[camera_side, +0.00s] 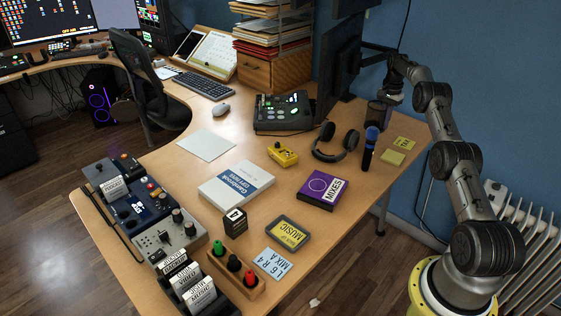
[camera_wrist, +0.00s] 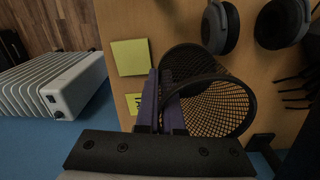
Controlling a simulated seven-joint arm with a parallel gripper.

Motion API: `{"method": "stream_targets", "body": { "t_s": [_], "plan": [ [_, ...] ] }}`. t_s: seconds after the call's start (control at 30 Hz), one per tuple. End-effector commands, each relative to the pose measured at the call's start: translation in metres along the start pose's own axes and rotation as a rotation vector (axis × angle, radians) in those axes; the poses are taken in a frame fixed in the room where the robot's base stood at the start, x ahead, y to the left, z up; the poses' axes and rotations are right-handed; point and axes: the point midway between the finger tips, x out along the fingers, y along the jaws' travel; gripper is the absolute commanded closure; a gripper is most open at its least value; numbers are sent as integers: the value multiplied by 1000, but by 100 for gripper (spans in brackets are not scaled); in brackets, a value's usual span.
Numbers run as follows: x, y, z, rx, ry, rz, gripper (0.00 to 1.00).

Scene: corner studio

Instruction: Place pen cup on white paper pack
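The pen cup is a dark mesh cylinder (camera_side: 376,113) by the back wall in the side view, left of my gripper (camera_side: 391,98). The mesh cup (camera_wrist: 225,106) fills the middle of the wrist view, its rim tilted in the picture. My gripper's two fingers (camera_wrist: 161,85) are close together at the cup's left rim and look shut on its wall; the exact contact is hard to see. In the side view I cannot tell if the cup touches the table. The white paper pack (camera_side: 236,187), with a blue label band, lies flat mid-table, its top clear.
A yellow gadget (camera_side: 283,155) sits behind the pack, a black block (camera_side: 235,221) in front. A monitor (camera_side: 339,66) stands left of my gripper.

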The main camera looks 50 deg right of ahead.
Motion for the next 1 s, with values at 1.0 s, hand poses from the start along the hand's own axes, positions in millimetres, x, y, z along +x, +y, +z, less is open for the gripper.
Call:
{"method": "stream_targets", "body": {
  "t_s": [1.0],
  "plan": [
    [-49,-5,356,-1017,2,-1,100]
  ]
}}
